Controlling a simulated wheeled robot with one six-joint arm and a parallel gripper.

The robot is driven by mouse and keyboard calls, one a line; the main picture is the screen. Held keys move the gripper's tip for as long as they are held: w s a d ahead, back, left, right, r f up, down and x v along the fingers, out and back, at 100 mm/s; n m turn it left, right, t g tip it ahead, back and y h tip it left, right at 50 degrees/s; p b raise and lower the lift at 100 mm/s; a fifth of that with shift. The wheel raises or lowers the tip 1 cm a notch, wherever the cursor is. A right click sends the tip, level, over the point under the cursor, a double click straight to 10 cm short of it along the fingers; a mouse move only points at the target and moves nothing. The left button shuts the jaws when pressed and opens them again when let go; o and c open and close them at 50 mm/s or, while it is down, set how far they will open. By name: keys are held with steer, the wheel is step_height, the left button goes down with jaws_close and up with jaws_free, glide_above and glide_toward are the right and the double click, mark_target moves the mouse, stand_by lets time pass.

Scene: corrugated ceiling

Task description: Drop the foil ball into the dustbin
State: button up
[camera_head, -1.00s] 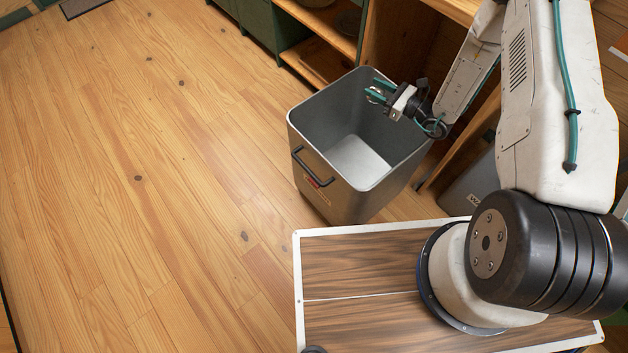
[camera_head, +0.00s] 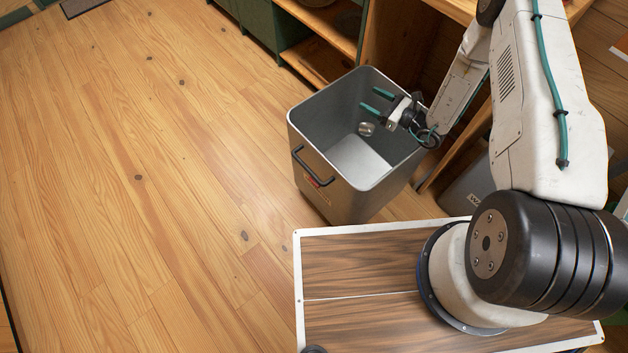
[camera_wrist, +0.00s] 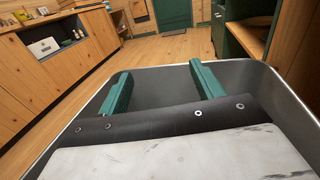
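The dustbin (camera_head: 310,150) is a grey, square, open-topped metal bin with a black handle on its front; its rim also shows in the wrist view (camera_wrist: 285,85). The foil ball (camera_head: 366,129) is a small shiny ball inside the bin's opening, below my gripper's fingers and apart from them. I cannot tell whether it is falling or resting. My gripper (camera_head: 374,100) is over the bin's opening with its two green fingers spread apart and nothing between them. In the wrist view the open fingers (camera_wrist: 160,90) also show empty; the ball is not visible there.
A wooden shelf unit (camera_head: 330,25) stands close behind the bin, with dark dishes on it. A grey container (camera_head: 465,190) stands right of the bin. The wooden floor (camera_head: 130,180) on the left is clear.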

steer(key=v, duration=0.8)
stand_by(0.5)
